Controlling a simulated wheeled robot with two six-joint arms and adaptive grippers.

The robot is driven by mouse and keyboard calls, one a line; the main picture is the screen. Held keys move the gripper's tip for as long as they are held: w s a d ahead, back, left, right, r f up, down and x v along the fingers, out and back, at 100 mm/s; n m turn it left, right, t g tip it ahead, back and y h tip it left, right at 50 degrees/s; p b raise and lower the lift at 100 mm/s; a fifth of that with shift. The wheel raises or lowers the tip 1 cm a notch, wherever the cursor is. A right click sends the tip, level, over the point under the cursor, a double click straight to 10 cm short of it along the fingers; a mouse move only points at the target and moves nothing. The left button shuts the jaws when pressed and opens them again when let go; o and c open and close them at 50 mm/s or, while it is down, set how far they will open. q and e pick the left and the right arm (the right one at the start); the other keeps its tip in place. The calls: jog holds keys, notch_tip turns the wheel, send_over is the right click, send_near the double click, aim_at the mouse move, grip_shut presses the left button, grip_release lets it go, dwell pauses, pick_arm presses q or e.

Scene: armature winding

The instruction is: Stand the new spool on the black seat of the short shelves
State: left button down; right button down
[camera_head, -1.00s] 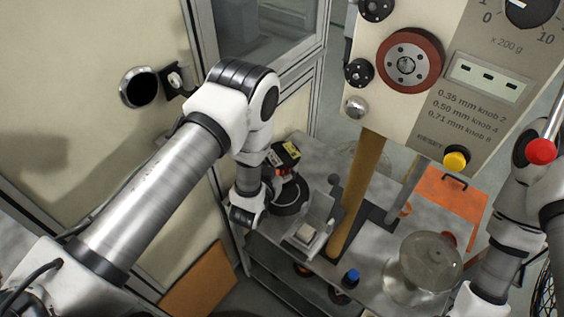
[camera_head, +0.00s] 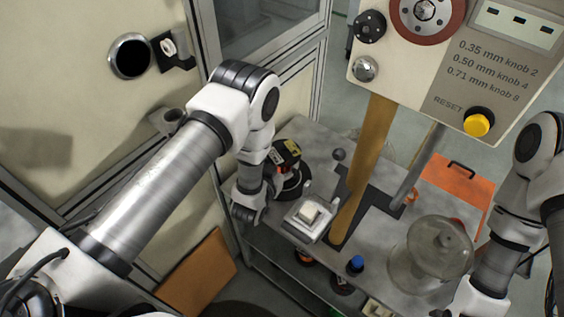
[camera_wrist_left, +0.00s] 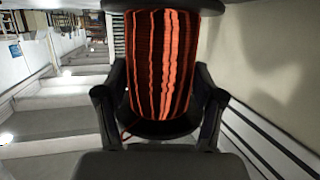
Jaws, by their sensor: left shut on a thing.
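The new spool (camera_wrist_left: 160,62), wound with orange-red wire between black flanges, fills the upper middle of the left wrist view. My left gripper (camera_wrist_left: 158,112) is shut on it, with a dark finger on each side. In the head view my left gripper (camera_head: 283,170) is partly hidden by its own wrist, above the left end of the short shelves (camera_head: 325,150). A black round shape (camera_head: 294,188) shows beside it; I cannot tell whether it is the seat or a spool flange. My right gripper is out of view.
A tall wooden post (camera_head: 362,165) carries the dial panel (camera_head: 480,70) above the shelves. A glass dome (camera_head: 432,250) and a pale block holder (camera_head: 307,216) stand on the top. A blue-topped item (camera_head: 355,265) sits lower. The cabinet wall (camera_head: 80,130) is at left.

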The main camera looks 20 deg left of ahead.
pick_arm(q)
jog(key=shift+f+b, duration=0.4)
jog(key=shift+b, duration=0.05)
dwell(0.3)
jog(key=shift+c, duration=0.3)
grip_release()
jog(key=shift+s+f, duration=0.1)
jog(key=shift+s, duration=0.3)
jog(key=v, duration=1.1)
jog(key=shift+r, duration=0.25)
jog(key=shift+s, duration=0.15)
